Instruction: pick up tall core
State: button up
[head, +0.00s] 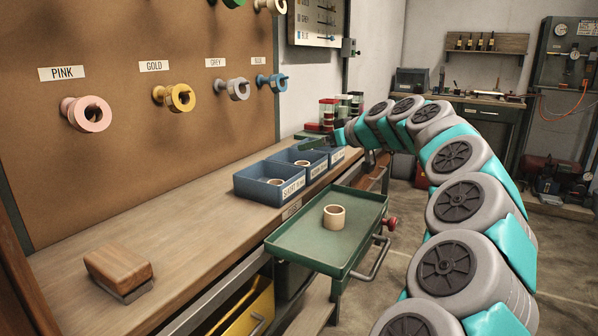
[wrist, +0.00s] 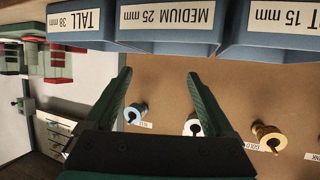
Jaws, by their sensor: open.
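Three blue bins stand in a row on the bench. In the wrist view, where the scene appears upside down, the tall bin (wrist: 88,38) is labelled "TALL 38 mm", beside the medium bin (wrist: 165,35) and the 15 mm bin (wrist: 270,45). In the head view the tall bin (head: 338,154) is the farthest, and its contents are hidden; no tall core can be made out. My gripper (wrist: 160,73) is open and empty, its fingers pointing toward the bin fronts and pegboard. In the head view my gripper (head: 312,145) is small, near the far bins.
A pale core (head: 334,216) stands in the green tray (head: 290,250). Pale cores show in the near bin (head: 255,190) and middle bin. A wooden block (head: 118,268) lies on the bench.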

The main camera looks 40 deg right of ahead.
aim_at(334, 218)
jog(key=k+l, duration=0.1)
jog(key=k, duration=0.9)
